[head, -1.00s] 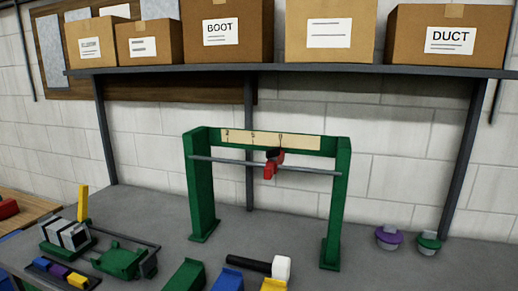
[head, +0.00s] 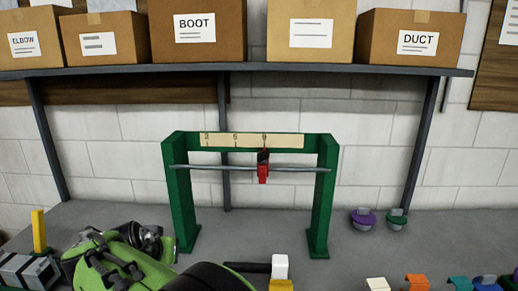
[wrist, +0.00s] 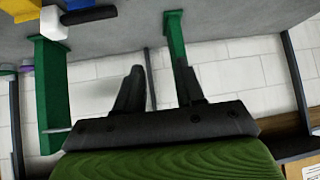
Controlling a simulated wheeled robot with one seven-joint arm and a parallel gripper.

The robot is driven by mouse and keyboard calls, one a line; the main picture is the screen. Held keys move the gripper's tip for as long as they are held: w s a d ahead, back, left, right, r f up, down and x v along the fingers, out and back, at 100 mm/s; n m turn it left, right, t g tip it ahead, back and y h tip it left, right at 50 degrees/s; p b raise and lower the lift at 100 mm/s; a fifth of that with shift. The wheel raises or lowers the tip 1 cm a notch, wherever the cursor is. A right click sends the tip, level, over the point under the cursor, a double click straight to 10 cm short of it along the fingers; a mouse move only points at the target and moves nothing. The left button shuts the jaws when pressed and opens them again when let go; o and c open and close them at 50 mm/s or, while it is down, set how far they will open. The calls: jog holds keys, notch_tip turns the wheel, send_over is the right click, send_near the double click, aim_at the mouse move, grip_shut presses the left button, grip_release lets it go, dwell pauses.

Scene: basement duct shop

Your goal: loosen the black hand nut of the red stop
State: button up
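The red stop (head: 263,174) hangs on the thin grey rod (head: 215,168) of the green frame (head: 178,205), right of the rod's middle. Its black hand nut (head: 263,156) sits on top, just below the rightmost mark of the pale scale strip (head: 283,141). My gripper shows in the wrist view (wrist: 160,88), its two dark fingers apart with nothing between them. The wrist view looks upside down and shows the frame's green legs (wrist: 50,95), but I cannot make out the stop there. In the head view my green arm is low at left, well away from the stop.
A purple-topped knob (head: 363,219) and a green-topped knob (head: 397,219) stand at right. Coloured blocks (head: 417,283) line the front edge. A shelf (head: 260,70) with cardboard boxes hangs above.

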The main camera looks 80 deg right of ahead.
jog(key=s+d+r+m+g+h+p, duration=0.2)
jog(key=d+r+m+g+h, duration=0.1)
jog(key=d, duration=0.4)
jog(key=s+d+r+m+g+h+p, duration=0.1)
jog(key=s+d+r+m+g+h, duration=0.15)
jog(key=d, duration=0.45)
jog(key=m+g+h+p, duration=0.2)
jog(key=m+g+h, duration=0.1)
jog(key=g, duration=0.1)
send_near(258, 157)
jog(key=shift+n, duration=0.25)
jog(key=p+x, duration=0.4)
jog(key=x, duration=0.8)
jog(key=shift+a+r, duration=0.1)
jog(key=shift+r, duration=0.1)
jog(key=shift+s+d+f, duration=0.1)
jog(key=shift+s+d, duration=0.05)
jog(key=shift+d, duration=0.25)
grip_shut()
